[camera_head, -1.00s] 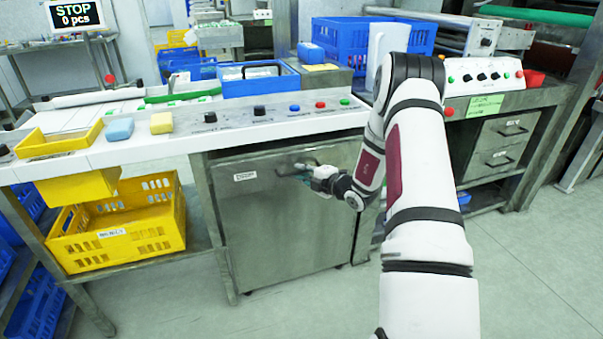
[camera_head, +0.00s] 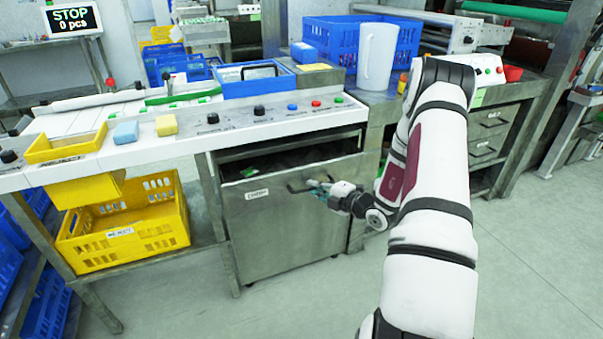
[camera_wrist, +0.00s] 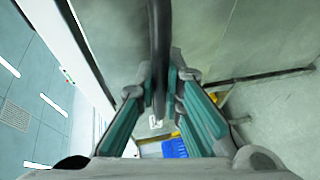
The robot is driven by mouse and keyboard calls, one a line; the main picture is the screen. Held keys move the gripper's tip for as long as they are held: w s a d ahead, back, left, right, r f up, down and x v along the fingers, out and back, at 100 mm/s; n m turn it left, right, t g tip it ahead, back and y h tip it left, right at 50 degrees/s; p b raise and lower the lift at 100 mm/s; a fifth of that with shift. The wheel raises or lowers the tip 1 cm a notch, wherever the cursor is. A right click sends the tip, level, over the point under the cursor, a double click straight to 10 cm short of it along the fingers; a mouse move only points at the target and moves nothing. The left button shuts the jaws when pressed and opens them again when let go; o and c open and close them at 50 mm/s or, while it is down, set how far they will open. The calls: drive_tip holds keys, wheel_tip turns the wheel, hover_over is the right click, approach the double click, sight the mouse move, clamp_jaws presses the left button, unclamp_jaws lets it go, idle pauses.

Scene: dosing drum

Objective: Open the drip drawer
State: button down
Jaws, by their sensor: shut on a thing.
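The drip drawer (camera_head: 282,225) is a large grey metal front with a white label under the counter, and it stands partly open. A dark gap shows above its front edge, with some green and dark items inside. My gripper (camera_head: 317,189) is at the upper right of the drawer front, shut on the dark bar handle (camera_head: 298,188). In the wrist view, the handle (camera_wrist: 159,50) runs between the teal-padded fingers of my gripper (camera_wrist: 160,95). The drawer's inside is mostly hidden.
A yellow crate (camera_head: 128,232) stands on the lower shelf left of the drawer. The counter above carries a row of knobs and buttons (camera_head: 258,111). A white jug (camera_head: 376,57) stands at the back. The floor in front and to the right is clear.

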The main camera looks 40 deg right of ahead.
drive_tip(key=s+a+p, duration=0.4)
drive_tip(key=s, duration=1)
drive_tip(key=shift+s, duration=0.4)
drive_tip(key=shift+a, duration=0.1)
drive_tip(key=c, duration=2)
unclamp_jaws()
drive_tip(key=shift+o, duration=0.2)
drive_tip(key=shift+s, duration=0.1)
drive_tip(key=v, duration=1.1)
drive_tip(key=shift+s, duration=0.4)
